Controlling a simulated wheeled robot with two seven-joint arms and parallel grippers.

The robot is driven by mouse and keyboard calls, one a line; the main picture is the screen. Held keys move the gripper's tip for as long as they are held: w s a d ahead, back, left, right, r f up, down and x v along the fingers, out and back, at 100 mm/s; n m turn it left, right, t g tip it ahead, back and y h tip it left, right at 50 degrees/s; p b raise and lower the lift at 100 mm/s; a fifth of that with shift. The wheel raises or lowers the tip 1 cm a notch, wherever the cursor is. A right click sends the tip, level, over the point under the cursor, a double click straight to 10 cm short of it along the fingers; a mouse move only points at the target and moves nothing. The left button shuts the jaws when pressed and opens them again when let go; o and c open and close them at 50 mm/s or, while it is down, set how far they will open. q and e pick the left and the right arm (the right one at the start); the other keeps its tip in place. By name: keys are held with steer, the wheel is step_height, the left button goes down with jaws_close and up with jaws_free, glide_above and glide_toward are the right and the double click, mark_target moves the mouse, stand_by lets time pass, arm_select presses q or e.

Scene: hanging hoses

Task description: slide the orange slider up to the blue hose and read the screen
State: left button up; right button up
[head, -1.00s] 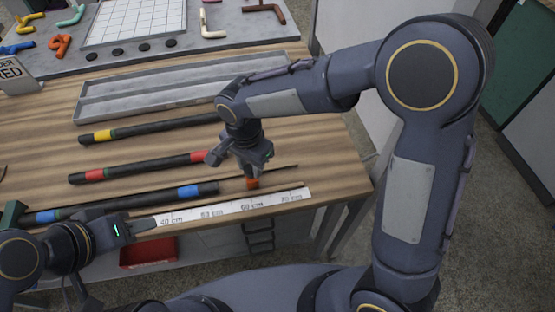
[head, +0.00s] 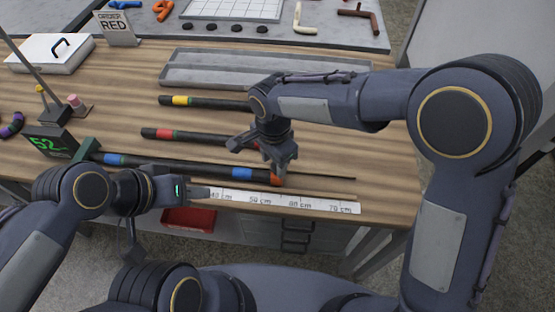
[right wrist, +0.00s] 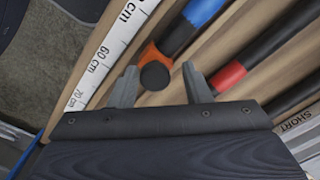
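The blue-banded hose (head: 200,167) lies along the front of the table, its left end by a green block (head: 86,150). The orange slider (head: 277,180) appears to touch its right end; the right wrist view shows this orange piece (right wrist: 152,55) against the hose's black tip. My right gripper (right wrist: 160,85) is open, fingers either side of the slider's black knob (right wrist: 155,76), with gaps visible. The dark screen (head: 48,143) shows green digits starting "52"; the rest is too small to read. My left gripper (head: 198,192) is low by the printed scale (head: 280,201); its fingers are unclear.
Red-banded (head: 185,136) and yellow-banded (head: 205,102) hoses lie behind. A grey tray (head: 215,82) is farther back. A thin rail extends right of the slider.

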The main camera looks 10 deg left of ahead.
mark_target(274, 165)
steer(key=shift+o, duration=0.5)
steer(key=shift+d, duration=0.1)
step_height(274, 165, up, 7)
steer(key=shift+r, duration=0.35)
